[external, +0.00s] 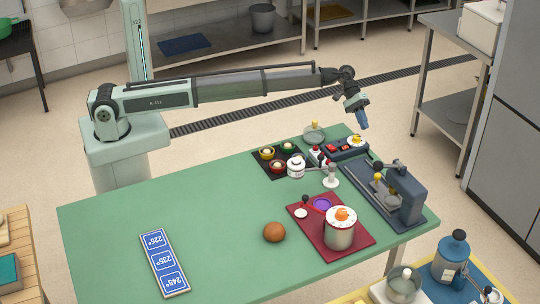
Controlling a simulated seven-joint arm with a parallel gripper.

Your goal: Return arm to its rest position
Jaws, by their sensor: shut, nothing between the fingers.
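My arm stretches from its base at the left across the back of the green table (190,220). My gripper (362,122) points down at the far right, above the table's back right corner. It is shut and empty, and it is apart from the things below it. The fingertips are small in this view.
A grey press-like machine (405,195) stands at the right edge. A red mat (310,242) holds a pot (340,236). A brown ball (274,232) and blue number board (164,262) lie in front. The table's left half is mostly clear.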

